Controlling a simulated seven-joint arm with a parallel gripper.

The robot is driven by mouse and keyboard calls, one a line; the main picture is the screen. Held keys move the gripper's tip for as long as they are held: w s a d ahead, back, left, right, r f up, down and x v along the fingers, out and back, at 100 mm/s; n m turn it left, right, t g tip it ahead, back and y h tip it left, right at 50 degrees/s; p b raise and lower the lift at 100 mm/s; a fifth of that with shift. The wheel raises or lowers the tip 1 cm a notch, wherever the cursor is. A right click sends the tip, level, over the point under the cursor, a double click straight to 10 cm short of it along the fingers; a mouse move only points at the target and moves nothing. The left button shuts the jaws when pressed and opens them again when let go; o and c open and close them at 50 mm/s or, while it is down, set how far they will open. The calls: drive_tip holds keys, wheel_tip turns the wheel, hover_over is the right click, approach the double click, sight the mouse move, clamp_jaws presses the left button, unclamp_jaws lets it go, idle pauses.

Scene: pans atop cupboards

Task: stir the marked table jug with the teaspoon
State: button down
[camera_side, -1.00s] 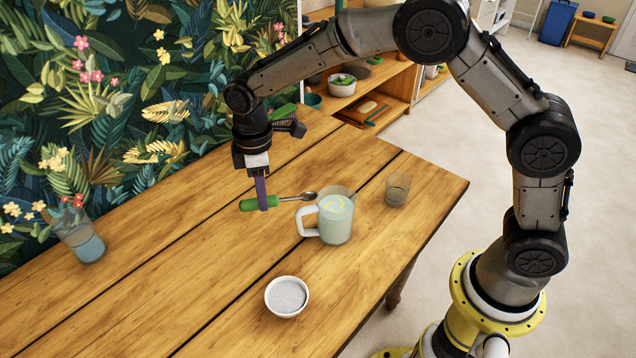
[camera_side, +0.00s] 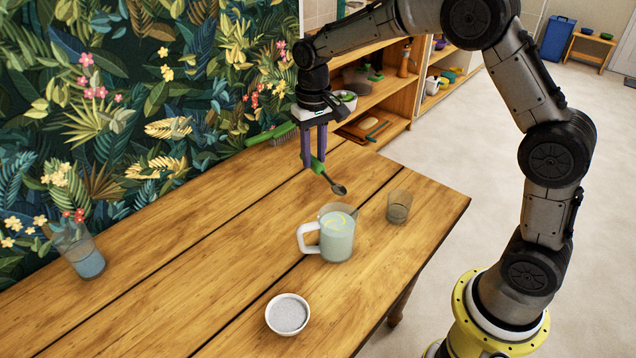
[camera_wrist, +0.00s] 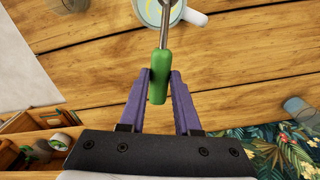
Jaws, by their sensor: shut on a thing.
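The table jug (camera_side: 336,240) is clear with a white handle on its left. It holds pale liquid with yellow curved shapes at the top, and stands upright on the table. My gripper (camera_side: 314,160) is shut on the green handle of the teaspoon (camera_side: 338,189), above the table and behind the jug. The spoon is tilted, its metal bowl low and to the right, above the jug's rim in the picture and apart from it. In the wrist view my gripper (camera_wrist: 160,76) grips the green handle (camera_wrist: 159,72); the spoon's shaft overlaps the jug (camera_wrist: 148,12), partly cut off.
A tumbler (camera_side: 398,206) stands close right of the jug. A white bowl (camera_side: 288,314) of pale contents is in front. A glass with blue contents (camera_side: 86,260) stands far left. A green brush (camera_side: 270,134) lies by the wall. The table's middle left is clear.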

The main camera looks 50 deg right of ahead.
drive_tip(key=s+d+f+n, duration=0.2)
drive_tip(key=s+d+f, duration=0.1)
drive_tip(key=f, duration=0.3)
drive_tip(key=s+d+f+n, duration=0.1)
drive_tip(key=s+d+f, duration=0.25)
drive_tip(key=f, duration=0.35)
drive_tip(key=w+a+r+t, duration=0.1)
drive_tip(key=a+r+t, duration=0.1)
drive_tip(key=r+t, duration=0.2)
drive_tip(key=w+a+r+t, duration=0.1)
drive_tip(key=a+r+t, duration=0.2)
drive_tip(key=r, duration=0.5)
drive_tip(key=w+a+r+t, duration=0.1)
drive_tip(key=a+r+t, duration=0.1)
drive_tip(key=r+t, duration=0.3)
drive_tip(key=shift+a+r+t, duration=0.3)
drive_tip(key=shift+r+t, duration=0.1)
drive_tip(key=shift+r, duration=0.2)
drive_tip(key=shift+s+a+r+t, duration=0.15)
drive_tip(key=shift+a+r+t, duration=0.05)
drive_tip(key=shift+r+t, duration=0.1)
drive_tip(key=s+f, duration=0.2)
drive_tip(key=f, duration=0.4)
drive_tip(key=s+f, duration=0.3)
drive_tip(key=f, duration=0.4)
drive_tip(key=shift+s+f, duration=0.3)
drive_tip(key=shift+s, duration=0.05)
